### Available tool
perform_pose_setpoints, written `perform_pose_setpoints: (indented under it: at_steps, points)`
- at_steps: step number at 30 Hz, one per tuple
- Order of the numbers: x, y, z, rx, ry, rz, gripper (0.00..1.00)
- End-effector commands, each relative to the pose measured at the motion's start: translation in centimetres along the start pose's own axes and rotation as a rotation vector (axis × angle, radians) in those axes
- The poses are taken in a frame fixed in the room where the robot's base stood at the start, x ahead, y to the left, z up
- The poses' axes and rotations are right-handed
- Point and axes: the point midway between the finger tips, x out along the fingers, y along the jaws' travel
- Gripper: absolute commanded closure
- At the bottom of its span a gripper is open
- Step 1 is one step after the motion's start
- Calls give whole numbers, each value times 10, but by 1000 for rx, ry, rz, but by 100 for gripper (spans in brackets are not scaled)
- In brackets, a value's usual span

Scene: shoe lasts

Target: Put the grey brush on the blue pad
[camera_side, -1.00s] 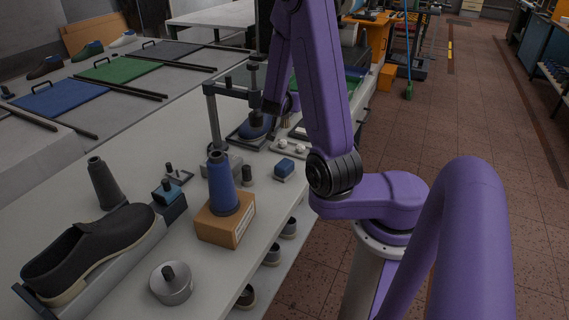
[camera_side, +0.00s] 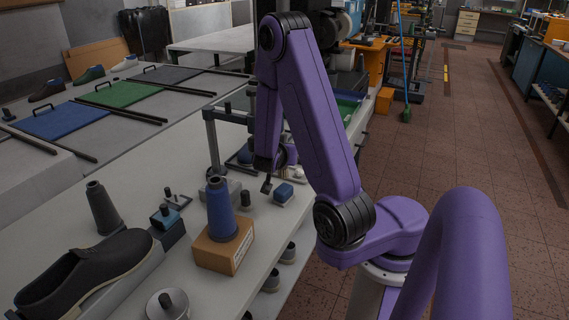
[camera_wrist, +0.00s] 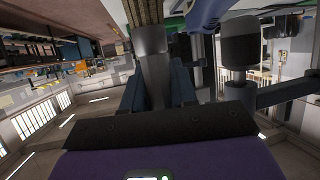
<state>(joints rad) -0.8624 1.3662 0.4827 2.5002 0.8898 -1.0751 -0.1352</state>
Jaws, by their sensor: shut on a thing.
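My gripper (camera_wrist: 156,78) is shut on the grey brush (camera_wrist: 150,45) in the wrist view, its fingers on either side of the grey handle. Tan bristles show at the top edge of that view. In the side view my purple forearm hides part of the wrist, and a small dark part hangs below it over the workbench; I cannot tell whether it is finger or brush. The blue pad (camera_side: 60,121) lies flat on the grey table at the left, with a black handle at its far edge. My gripper is well to the right of it.
A green pad (camera_side: 125,94) lies beyond the blue pad, with black rails between. A post-and-arm stand (camera_side: 213,145) is left of my wrist.

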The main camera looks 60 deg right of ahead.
Motion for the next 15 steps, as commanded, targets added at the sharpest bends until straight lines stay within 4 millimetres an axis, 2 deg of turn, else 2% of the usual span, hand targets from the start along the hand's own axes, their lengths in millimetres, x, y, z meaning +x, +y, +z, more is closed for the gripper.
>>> perform_pose_setpoints:
  at_steps: [15]
  points:
    - [15,0,37,1,0,-1,100]
